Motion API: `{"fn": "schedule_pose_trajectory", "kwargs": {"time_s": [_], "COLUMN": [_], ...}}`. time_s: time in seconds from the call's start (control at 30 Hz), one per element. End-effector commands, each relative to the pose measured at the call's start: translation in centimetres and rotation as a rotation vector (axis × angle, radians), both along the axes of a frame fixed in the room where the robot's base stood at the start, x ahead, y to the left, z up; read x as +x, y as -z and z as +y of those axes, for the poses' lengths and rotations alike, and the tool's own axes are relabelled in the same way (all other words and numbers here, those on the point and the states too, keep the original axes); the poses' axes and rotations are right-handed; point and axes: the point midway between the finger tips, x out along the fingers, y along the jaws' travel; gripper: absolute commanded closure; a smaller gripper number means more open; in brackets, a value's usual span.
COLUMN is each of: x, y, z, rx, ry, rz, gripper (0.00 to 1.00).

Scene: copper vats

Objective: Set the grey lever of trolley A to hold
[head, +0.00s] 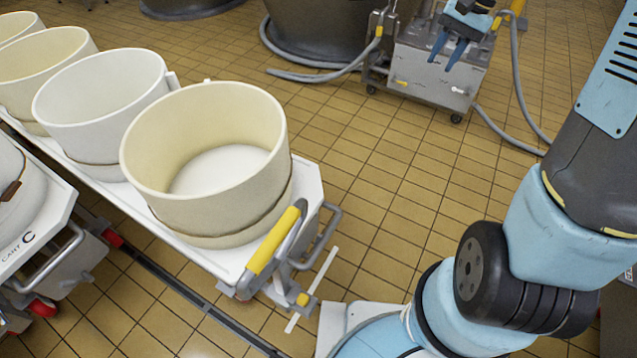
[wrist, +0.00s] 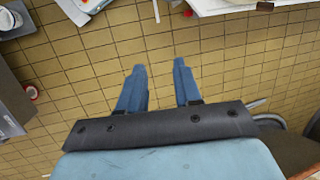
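No grey lever or letter A can be made out, so I cannot tell which trolley is A. My gripper (head: 447,50) is at the top right of the head view, fingers pointing down. In that picture it overlaps a steel wheeled unit (head: 432,78) with hoses, but I cannot tell their distance. The wrist view shows my gripper (wrist: 159,68) with its two blue fingers apart and empty, above tiled floor. A white flat cart (head: 310,185) with a yellow grip handle (head: 272,241) carries several round cream tubs (head: 208,155).
Another cart (head: 58,222), marked "CART C", stands at the left edge. A dark rail (head: 180,290) runs along the floor between the carts. Large dark vats (head: 325,30) stand at the back. A grey hose (head: 515,130) lies on the right. Tiled floor (head: 390,180) in the middle is clear.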

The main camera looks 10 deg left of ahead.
Motion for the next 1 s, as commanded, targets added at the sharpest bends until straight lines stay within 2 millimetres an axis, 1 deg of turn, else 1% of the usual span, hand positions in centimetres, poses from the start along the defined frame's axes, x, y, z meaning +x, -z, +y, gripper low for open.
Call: {"fn": "schedule_pose_trajectory", "kwargs": {"time_s": [0.03, 0.2, 0.37, 0.5, 0.67, 0.7, 0.87, 1.0], "x": [0.9, 3.6, 5.7, 7.2, 8.4, 8.7, 9.3, 9.4], "y": [1.4, 5.8, 10.3, 14.5, 19.6, 20.9, 26.3, 31.1], "z": [0.1, 0.6, 1.0, 1.5, 2.0, 2.1, 2.8, 3.3], "rx": [0.014, 0.063, 0.109, 0.150, 0.195, 0.207, 0.253, 0.294], "ry": [0.014, 0.068, 0.120, 0.167, 0.224, 0.239, 0.296, 0.349], "rz": [0.034, 0.133, 0.228, 0.311, 0.408, 0.431, 0.529, 0.613], "gripper": [0.67, 0.67, 0.67, 0.67, 0.67, 0.67, 0.67, 0.67]}}
